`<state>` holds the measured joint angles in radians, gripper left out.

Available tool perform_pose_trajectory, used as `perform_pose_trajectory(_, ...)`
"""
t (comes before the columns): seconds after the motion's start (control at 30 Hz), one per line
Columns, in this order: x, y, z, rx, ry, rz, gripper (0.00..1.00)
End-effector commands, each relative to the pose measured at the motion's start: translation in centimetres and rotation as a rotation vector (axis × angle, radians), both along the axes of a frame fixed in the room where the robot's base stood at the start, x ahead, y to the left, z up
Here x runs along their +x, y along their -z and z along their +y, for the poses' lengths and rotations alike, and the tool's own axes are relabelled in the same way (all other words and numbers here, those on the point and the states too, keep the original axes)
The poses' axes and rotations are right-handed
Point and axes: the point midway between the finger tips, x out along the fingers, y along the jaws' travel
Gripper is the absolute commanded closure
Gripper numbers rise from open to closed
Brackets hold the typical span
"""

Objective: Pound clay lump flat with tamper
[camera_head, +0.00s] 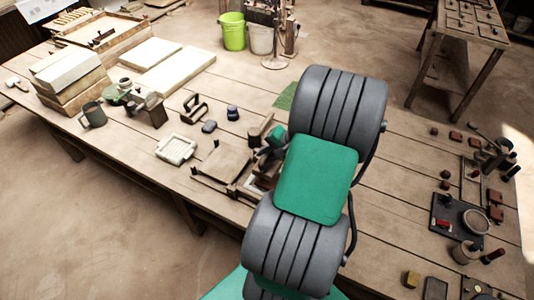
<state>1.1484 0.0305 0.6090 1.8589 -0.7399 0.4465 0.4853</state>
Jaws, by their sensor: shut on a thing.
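My arm's large grey and green links cross the middle of the view and cover part of the table. A small green and dark part of my arm's end shows at their left side; the fingers are hidden, and so is whatever is between them. Left of the arm is a wooden press-like frame with a flat board (226,162). A dark reddish patch (265,183) lies beside it, partly covered; I cannot tell whether it is clay. I cannot make out the tamper or the clay lump for certain.
On the wooden table (330,215), a pale tray (176,149), a dark mug (93,114) and stacked slabs (69,76) stand left. A dark tray (457,221) and small red blocks (495,214) lie right. Green (233,31) and white (262,39) buckets stand behind.

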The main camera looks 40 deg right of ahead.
Motion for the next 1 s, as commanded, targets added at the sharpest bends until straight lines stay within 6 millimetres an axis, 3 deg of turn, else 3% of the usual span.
perform_pose_trajectory(0.13, 0.0, 1.8, 0.0, 0.002, 0.000, 0.000, 1.00)
perform_pose_trajectory(0.3, 0.0, 8.0, 0.1, 0.003, 0.000, 0.000, 1.00)
perform_pose_trajectory(0.33, 0.1, 6.3, -0.1, -0.002, 0.000, -0.002, 1.00)
perform_pose_trajectory(0.47, 0.0, 5.4, 0.0, 0.000, 0.000, 0.000, 1.00)
perform_pose_trajectory(0.7, 0.0, -0.4, 0.0, -0.001, 0.000, 0.000, 1.00)
perform_pose_trajectory(1.0, 0.1, 0.4, -0.1, 0.000, -0.001, -0.001, 1.00)
